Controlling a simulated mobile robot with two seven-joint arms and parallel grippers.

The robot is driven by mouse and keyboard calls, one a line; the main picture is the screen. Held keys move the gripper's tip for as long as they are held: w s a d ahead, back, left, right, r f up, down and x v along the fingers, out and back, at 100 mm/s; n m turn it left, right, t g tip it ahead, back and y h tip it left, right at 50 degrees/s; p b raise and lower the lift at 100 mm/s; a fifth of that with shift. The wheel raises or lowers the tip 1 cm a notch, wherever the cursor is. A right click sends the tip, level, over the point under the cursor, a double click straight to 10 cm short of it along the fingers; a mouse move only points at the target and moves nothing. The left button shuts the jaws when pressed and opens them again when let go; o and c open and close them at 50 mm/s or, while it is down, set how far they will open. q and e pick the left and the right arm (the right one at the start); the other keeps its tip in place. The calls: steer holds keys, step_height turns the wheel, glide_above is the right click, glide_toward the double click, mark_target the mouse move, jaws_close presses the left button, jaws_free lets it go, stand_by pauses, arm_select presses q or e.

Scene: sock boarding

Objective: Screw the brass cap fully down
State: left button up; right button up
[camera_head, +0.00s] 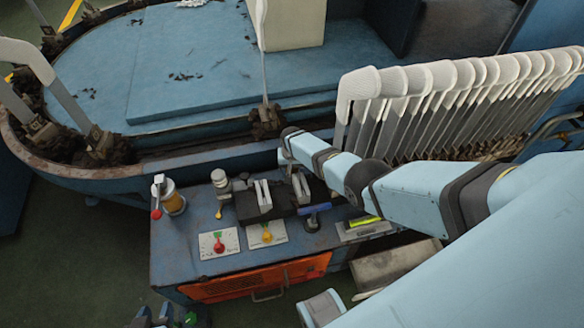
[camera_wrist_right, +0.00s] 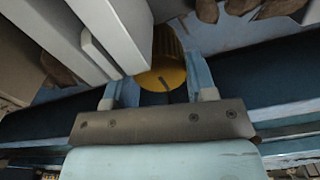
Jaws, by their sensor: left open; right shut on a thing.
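The brass cap (camera_wrist_right: 163,65) shows in the right wrist view as a round, ribbed, yellow-gold piece with a dark mark on its face. My right gripper (camera_wrist_right: 158,82) has its two pale blue fingers on either side of the cap and is shut on it. The thread under the cap is hidden, so I cannot tell how far down it sits. In the head view I cannot make out the cap or the right fingertips near my right arm. My left gripper (camera_head: 167,318) is open at the bottom edge of the head view, partly cut off, well away from the cap.
A row of socks on metal forms (camera_head: 400,85) stands behind my right arm. Dark green floor lies front left.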

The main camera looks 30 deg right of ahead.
steer(key=shift+m, duration=2)
steer(key=o, duration=0.9)
steer(key=shift+s, duration=0.1)
